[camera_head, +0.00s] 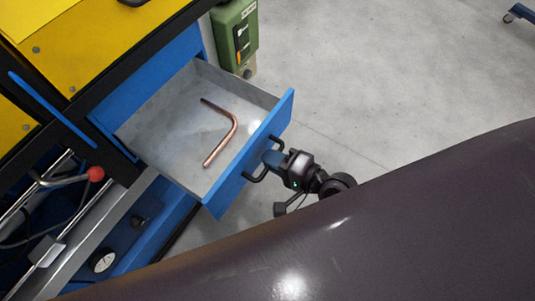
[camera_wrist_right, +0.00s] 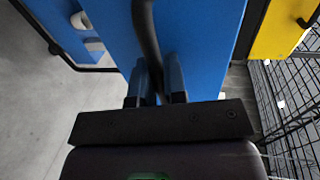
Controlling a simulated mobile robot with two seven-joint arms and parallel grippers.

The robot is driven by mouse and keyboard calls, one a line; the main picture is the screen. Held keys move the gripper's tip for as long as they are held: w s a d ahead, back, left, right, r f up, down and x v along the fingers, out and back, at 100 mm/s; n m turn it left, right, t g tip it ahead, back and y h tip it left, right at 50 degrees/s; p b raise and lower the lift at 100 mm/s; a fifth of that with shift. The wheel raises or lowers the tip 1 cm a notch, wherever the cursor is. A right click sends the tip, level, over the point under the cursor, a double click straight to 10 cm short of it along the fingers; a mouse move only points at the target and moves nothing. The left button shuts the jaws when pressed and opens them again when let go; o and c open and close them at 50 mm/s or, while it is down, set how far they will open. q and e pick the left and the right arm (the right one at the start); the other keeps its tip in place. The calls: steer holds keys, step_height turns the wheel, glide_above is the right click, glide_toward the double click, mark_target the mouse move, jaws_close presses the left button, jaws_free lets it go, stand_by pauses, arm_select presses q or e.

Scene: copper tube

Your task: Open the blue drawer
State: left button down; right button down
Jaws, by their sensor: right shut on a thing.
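The blue drawer (camera_head: 248,157) stands pulled out from the blue and yellow cabinet in the head view. Its grey inside shows, with a bent copper tube (camera_head: 230,132) lying on the bottom. My right gripper (camera_head: 272,158) is at the black handle (camera_head: 256,175) on the drawer's front and is shut on it. In the right wrist view the fingers (camera_wrist_right: 155,82) close around the dark handle bar (camera_wrist_right: 145,28) in front of the blue drawer front (camera_wrist_right: 200,50). My left gripper is not in view.
A green box (camera_head: 235,38) stands beside the cabinet behind the drawer. A lever with a red knob (camera_head: 96,174) and a round gauge (camera_head: 103,261) sit at the lower left. A black wire mesh (camera_wrist_right: 290,100) shows in the right wrist view.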

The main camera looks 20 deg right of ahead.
steer(key=c, duration=1.2)
jaws_free()
steer(key=v, duration=1)
steer(key=shift+s+d, duration=0.2)
steer(key=shift+s, duration=0.15)
